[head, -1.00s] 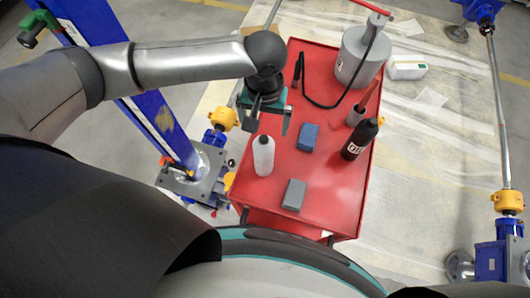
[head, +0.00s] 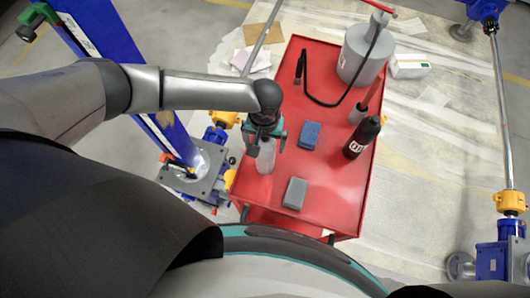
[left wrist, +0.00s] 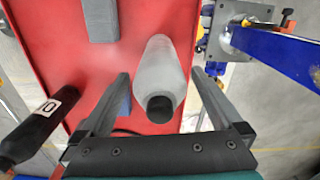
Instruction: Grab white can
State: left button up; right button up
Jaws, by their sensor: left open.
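The white can (head: 265,158) stands on the left side of the red cart top (head: 325,200). In the left wrist view the white can (left wrist: 162,72) has a dark cap and lies between the two finger lines, nearer the right finger. My left gripper (head: 264,140) is over the can in the head view and covers its upper part. In the left wrist view my left gripper (left wrist: 160,95) is open, with its fingers apart on either side of the can. I cannot tell whether a finger touches it. My right gripper is not in view.
A black bottle (head: 361,138), a blue block (head: 310,134) and a grey block (head: 295,193) stand on the cart. A large grey canister (head: 364,52) with a black hose is at its back. A blue jack post (head: 110,60) rises left of the cart.

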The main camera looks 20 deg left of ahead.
pick_arm(q)
grip_shut()
dwell(0.8)
jog(key=shift+r, duration=0.1)
